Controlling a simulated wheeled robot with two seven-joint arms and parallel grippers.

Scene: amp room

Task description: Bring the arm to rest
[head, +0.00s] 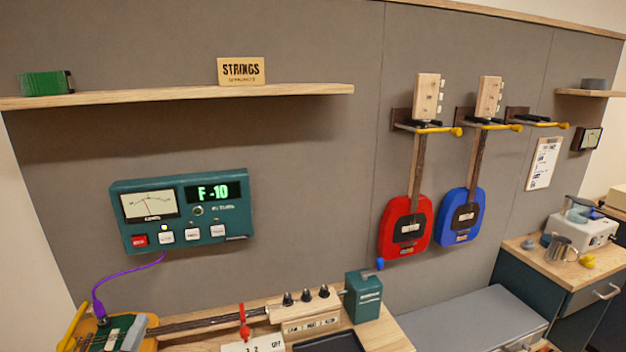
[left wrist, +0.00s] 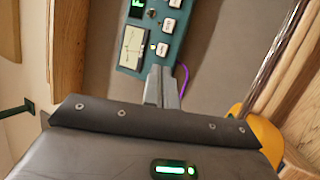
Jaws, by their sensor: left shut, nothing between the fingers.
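My left gripper (left wrist: 161,88) is shut and empty in the left wrist view, its two grey fingers together. Behind the fingertips are the wall-mounted teal tuner (left wrist: 150,40) and a purple cable (left wrist: 182,80). I cannot clearly make out the left gripper in the head view. My right gripper is not in view.
A guitar with a yellow-orange body (left wrist: 262,125) lies on the workbench below the tuner (head: 183,210). A wooden shelf (head: 180,96) juts from the wall above. A red guitar (head: 405,229) and a blue guitar (head: 460,217) hang at right.

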